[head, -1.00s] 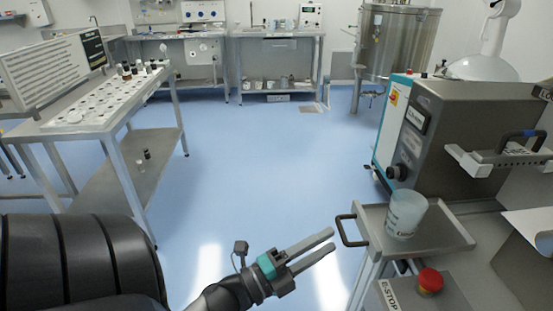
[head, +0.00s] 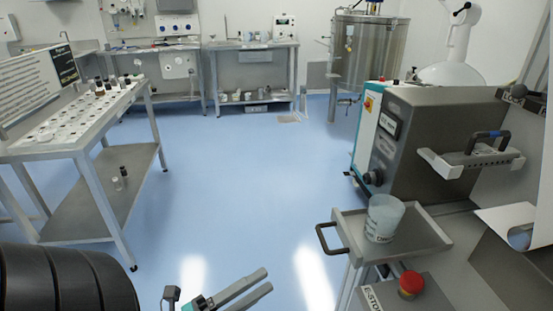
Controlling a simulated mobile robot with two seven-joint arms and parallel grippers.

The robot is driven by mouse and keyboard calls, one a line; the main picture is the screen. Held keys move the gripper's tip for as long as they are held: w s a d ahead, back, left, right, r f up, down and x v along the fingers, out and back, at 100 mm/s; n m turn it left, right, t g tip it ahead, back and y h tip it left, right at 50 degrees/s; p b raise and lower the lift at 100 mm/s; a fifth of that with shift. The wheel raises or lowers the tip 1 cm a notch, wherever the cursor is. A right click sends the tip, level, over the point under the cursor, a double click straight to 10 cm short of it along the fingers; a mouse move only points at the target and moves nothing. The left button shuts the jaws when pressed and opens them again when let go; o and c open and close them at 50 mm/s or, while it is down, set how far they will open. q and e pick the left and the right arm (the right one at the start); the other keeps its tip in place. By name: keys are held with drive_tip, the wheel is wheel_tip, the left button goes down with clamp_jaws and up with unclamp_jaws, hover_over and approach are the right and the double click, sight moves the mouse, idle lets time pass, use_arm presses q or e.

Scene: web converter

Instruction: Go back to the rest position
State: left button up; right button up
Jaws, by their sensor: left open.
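My left gripper (head: 262,281) shows at the bottom of the head view, low in front of the blue floor. Its two grey fingers are apart, with nothing between them. It is left of the small steel tray stand and touches nothing that I can see. My right gripper is not in view.
A steel tray (head: 421,241) with a translucent beaker (head: 384,218) stands at right, its black handle (head: 331,238) facing left. A red stop button (head: 411,283) is below it. A grey machine (head: 440,140) stands behind. A bench (head: 65,148) with vials is at left. The middle floor (head: 235,170) is clear.

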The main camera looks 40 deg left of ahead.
use_arm(q)
drive_tip(key=shift+f, duration=0.1)
wheel_tip(320, 180, down, 29)
drive_tip(key=s+d+n+g+y, duration=0.1)
drive_tip(key=d+n+g+y, duration=0.1)
drive_tip(key=n+g+y, duration=0.8)
drive_tip(key=s+d+f+n+g+h, duration=0.2)
drive_tip(key=s+f+n+g, duration=0.2)
drive_tip(key=s+f, duration=0.4)
drive_tip(key=s+d+f+n+g+h, duration=0.2)
drive_tip(key=s+d+f+n+g, duration=0.1)
drive_tip(key=s+f, duration=0.6)
drive_tip(key=shift+s+n+g+h, duration=0.4)
drive_tip(key=shift+s+g, duration=0.2)
drive_tip(key=shift+s, duration=0.45)
